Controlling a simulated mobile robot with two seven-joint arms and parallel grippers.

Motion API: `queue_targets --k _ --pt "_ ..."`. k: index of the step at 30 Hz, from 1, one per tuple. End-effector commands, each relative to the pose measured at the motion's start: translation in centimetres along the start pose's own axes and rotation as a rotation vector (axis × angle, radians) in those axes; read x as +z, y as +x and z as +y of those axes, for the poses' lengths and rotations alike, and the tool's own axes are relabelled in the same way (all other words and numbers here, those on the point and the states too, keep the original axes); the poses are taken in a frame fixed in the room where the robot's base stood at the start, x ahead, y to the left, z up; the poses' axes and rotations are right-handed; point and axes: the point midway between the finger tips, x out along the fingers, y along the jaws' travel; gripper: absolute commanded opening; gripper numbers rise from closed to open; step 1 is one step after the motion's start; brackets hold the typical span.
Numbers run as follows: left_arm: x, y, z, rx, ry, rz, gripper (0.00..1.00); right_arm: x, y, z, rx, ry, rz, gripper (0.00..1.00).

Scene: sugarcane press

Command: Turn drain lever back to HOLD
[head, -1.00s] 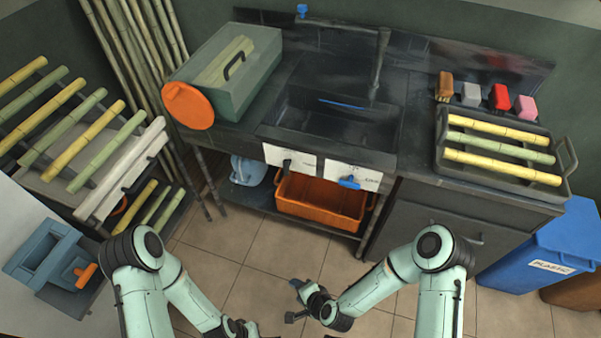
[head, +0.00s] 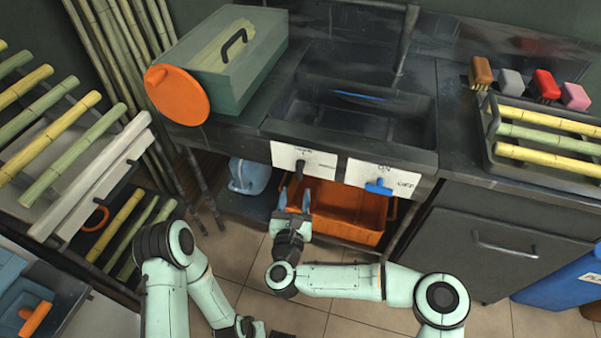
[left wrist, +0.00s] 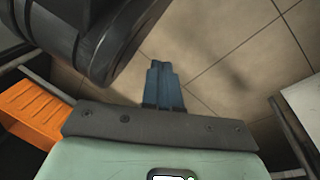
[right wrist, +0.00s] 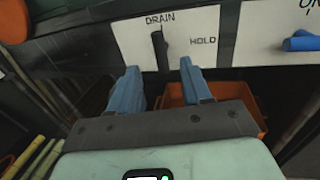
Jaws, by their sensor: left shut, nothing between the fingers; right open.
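The drain lever (right wrist: 160,52) is a black handle on a white label plate (right wrist: 205,35) at the sink front. It hangs roughly downward below the word DRAIN, with HOLD printed to its right. It also shows in the head view (head: 299,170). My right gripper (right wrist: 165,75) is open just below and in front of the lever, its blue fingers to either side of the lever's lower end in the picture. I cannot tell whether they touch it. In the head view it is below the left plate (head: 293,200). My left gripper (left wrist: 164,75) is shut and empty, low over the floor tiles.
A blue lever (head: 379,187) sits on a second white plate to the right. An orange crate (head: 345,215) stands on the shelf under the sink. A green box with an orange disc (head: 178,95) stands left of the basin. A cane tray (head: 540,170) is at right.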

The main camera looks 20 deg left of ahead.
Motion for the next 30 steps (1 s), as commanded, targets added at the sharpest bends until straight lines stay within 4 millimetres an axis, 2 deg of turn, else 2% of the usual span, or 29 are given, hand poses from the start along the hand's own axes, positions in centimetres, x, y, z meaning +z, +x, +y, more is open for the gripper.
queue_targets --k 1,6,12,18,26,30 --pt "0.5 0.6 -0.5 -0.008 -0.005 -0.016 0.00 -0.1 1.3 -0.1 -0.004 0.000 -0.002 0.48" --pt "1.8 1.5 -1.6 -0.029 -0.018 -0.062 0.00 -0.2 4.8 0.0 -0.002 -0.001 0.000 0.48" --pt "3.0 2.1 -2.5 -0.046 -0.029 -0.102 0.00 -0.2 7.5 0.0 0.000 -0.002 0.001 0.48" --pt "3.5 2.3 -2.8 -0.053 -0.034 -0.117 0.00 -0.1 8.5 0.0 0.001 -0.003 0.001 0.48" --pt "3.5 2.2 -2.8 -0.053 -0.034 -0.118 0.00 -0.1 8.6 0.0 0.002 -0.003 0.001 0.48" --pt "3.5 2.2 -2.8 -0.053 -0.033 -0.118 0.00 -0.1 8.6 0.0 0.002 -0.003 0.001 0.03"
